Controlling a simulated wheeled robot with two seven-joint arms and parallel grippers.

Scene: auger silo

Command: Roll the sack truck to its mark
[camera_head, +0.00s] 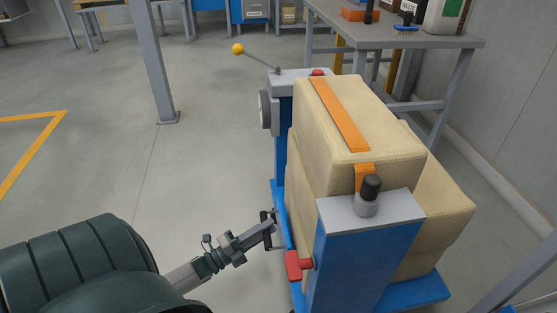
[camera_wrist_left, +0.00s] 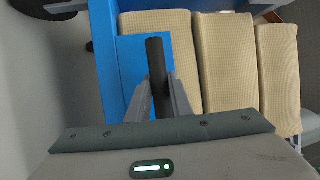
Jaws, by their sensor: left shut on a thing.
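The sack truck has a blue frame (camera_head: 360,255) and carries several stacked tan sacks (camera_head: 345,115) under an orange strap (camera_head: 340,113). It stands right of centre in the head view. My left gripper (camera_head: 268,228) reaches in from the left at the truck's near left side. In the left wrist view my left gripper (camera_wrist_left: 160,92) is shut on a dark upright bar (camera_wrist_left: 156,62) beside the truck's blue panel (camera_wrist_left: 128,65). The tan sacks also show there (camera_wrist_left: 225,60). My right gripper is not in view. A yellow floor outline (camera_head: 38,145) lies at the far left, partly cut off.
A grey post (camera_head: 152,60) stands on the floor left of the truck. A grey workbench (camera_head: 420,40) with items on it stands behind, near the right wall. A lever with a yellow knob (camera_head: 238,49) sticks out at the truck's far end. Open floor lies to the left.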

